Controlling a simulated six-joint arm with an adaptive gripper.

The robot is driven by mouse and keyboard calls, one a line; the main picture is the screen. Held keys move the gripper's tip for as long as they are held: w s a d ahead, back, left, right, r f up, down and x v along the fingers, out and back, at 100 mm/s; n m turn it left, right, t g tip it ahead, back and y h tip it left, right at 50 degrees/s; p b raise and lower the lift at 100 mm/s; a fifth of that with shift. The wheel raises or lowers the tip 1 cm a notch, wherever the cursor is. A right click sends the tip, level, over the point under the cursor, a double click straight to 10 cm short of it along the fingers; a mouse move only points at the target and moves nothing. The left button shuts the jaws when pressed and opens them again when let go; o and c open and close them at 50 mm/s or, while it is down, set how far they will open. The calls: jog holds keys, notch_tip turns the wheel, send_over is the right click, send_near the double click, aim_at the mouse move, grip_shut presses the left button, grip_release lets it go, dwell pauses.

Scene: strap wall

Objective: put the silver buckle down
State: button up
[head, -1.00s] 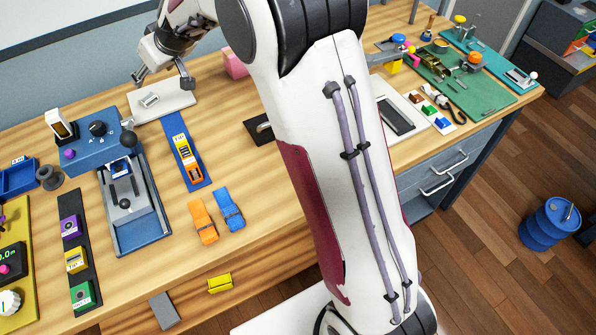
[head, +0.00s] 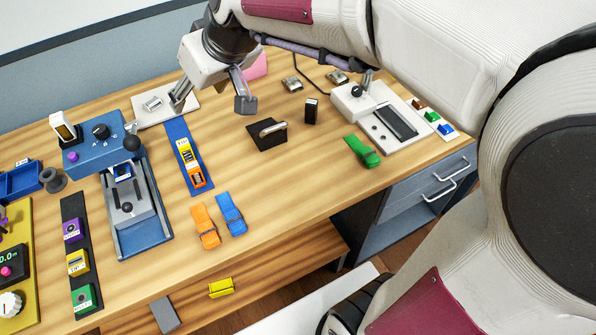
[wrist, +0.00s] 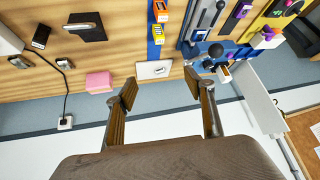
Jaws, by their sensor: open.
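A small silver buckle (head: 152,103) lies on a white plate (head: 181,107) at the back of the bench. In the wrist view the buckle (wrist: 159,70) shows on the plate (wrist: 142,73), beyond and between my fingertips. My gripper (head: 212,101) is open and empty, to the right of the buckle in the head view, with its left finger over the plate's right side. Both spread fingers also show in the wrist view (wrist: 160,88). Nothing is between them, and the buckle is apart from them.
A blue device (head: 92,150) stands left. A black plate with a handle (head: 268,143), a pink block (head: 257,66) and two silver metal pieces (head: 292,84) are to the right.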

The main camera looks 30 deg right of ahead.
jog(key=s+d+f+m+h, duration=0.1)
jog(key=s+d, duration=0.1)
jog(key=s, duration=0.5)
jog(key=s+d+f+m, duration=0.1)
jog(key=s+d, duration=0.2)
jog(key=s, duration=0.5)
jog(key=s+d+f+g+h, duration=0.1)
jog(key=s+d+f, duration=0.1)
jog(key=s, duration=0.5)
jog(key=shift+s+d+m+h, duration=0.25)
jog(key=shift+s+m+h, duration=0.05)
jog(key=shift+s+m, duration=0.1)
jog(key=shift+w+r, duration=0.1)
jog(key=shift+w, duration=0.05)
jog(key=shift+c, duration=0.3)
jog(key=w+d+r, duration=0.1)
jog(key=w+d, duration=0.3)
jog(key=w, duration=0.8)
jog(key=w+d+r, duration=0.1)
jog(key=w+d, duration=0.3)
jog(key=w, duration=0.8)
jog(key=w+d+f+g, duration=0.1)
jog(key=w+d+f, duration=1.5)
jog(key=w, duration=0.3)
jog(key=shift+w+d+f, duration=0.25)
jog(key=shift+d+f, duration=0.1)
jog(key=shift+f, duration=0.45)
